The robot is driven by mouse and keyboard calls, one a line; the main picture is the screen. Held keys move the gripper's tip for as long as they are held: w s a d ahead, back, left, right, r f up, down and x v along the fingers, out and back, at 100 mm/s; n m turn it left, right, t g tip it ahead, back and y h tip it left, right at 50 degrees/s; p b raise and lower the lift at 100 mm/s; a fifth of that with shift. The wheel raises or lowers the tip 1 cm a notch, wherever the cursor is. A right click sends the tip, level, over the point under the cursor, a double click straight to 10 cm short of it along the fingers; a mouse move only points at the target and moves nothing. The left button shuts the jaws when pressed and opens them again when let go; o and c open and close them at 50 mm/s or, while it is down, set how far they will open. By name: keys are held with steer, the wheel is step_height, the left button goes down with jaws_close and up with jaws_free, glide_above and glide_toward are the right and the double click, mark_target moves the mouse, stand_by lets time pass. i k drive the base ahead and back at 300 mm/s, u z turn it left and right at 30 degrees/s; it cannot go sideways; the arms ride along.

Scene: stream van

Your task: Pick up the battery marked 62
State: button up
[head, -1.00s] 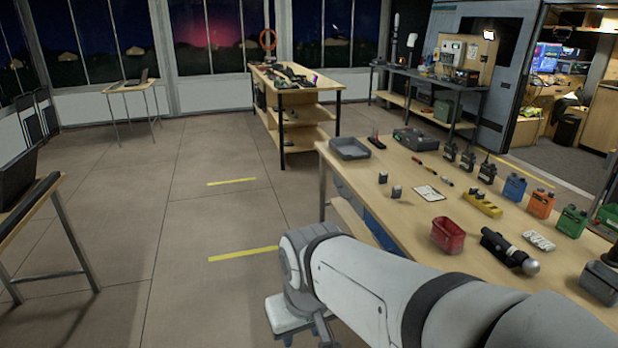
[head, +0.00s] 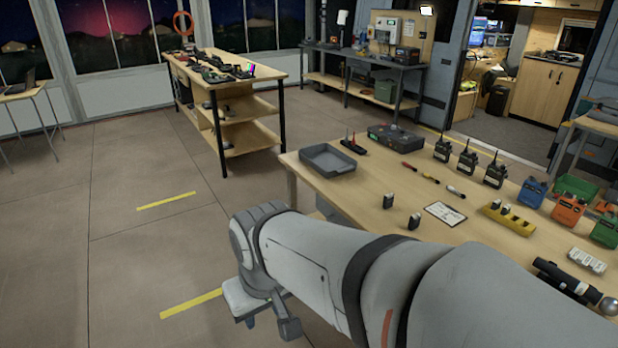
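Two small dark blocks with pale tops stand upright on the wooden table, a left one (head: 388,200) and a right one (head: 414,221); they look like batteries. No number can be read on either, so I cannot tell which is marked 62. My arm reaches across the lower middle of the head view, to the left of and in front of both blocks, and touches neither. No gripper fingers can be made out.
A dark flashlight (head: 562,278) lies at right. The floor at left is open.

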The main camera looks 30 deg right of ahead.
mark_target(415, 219)
steer(key=z, duration=0.65)
steer(key=i, duration=1.1)
steer(key=z, duration=1.05)
steer(key=i, duration=0.25)
steer(key=z, duration=0.1)
steer(key=k, duration=0.75)
steer(key=z, duration=0.2)
steer(key=i, duration=0.8)
steer(key=u, duration=0.1)
